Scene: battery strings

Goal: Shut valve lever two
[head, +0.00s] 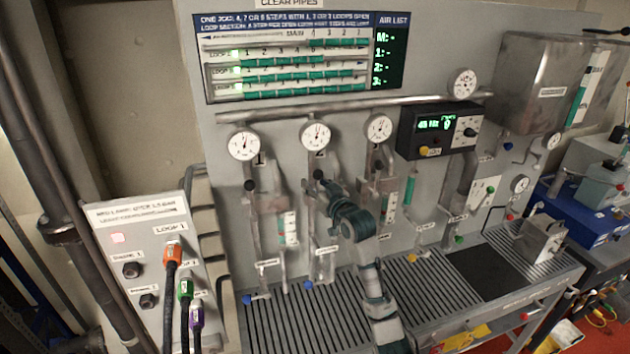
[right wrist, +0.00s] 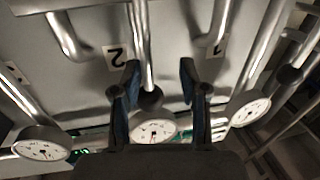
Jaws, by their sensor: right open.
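Valve lever two (head: 318,174) shows as a black knob under the middle gauge (head: 316,135), beside the label 2. My right gripper (head: 328,186) is open just below and right of this knob. I cannot tell whether they touch. In the right wrist view the open fingers (right wrist: 160,65) stand on either side of a metal pipe, between the upside-down labels 2 (right wrist: 115,55) and 1 (right wrist: 215,45). My left gripper is not in view.
Lever one's black knob (head: 250,185) is to the left, under the left gauge (head: 243,143). A third gauge (head: 378,128) and a black display box (head: 437,130) are to the right. A slotted bench (head: 300,318) lies below. A cable box (head: 140,225) stands at left.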

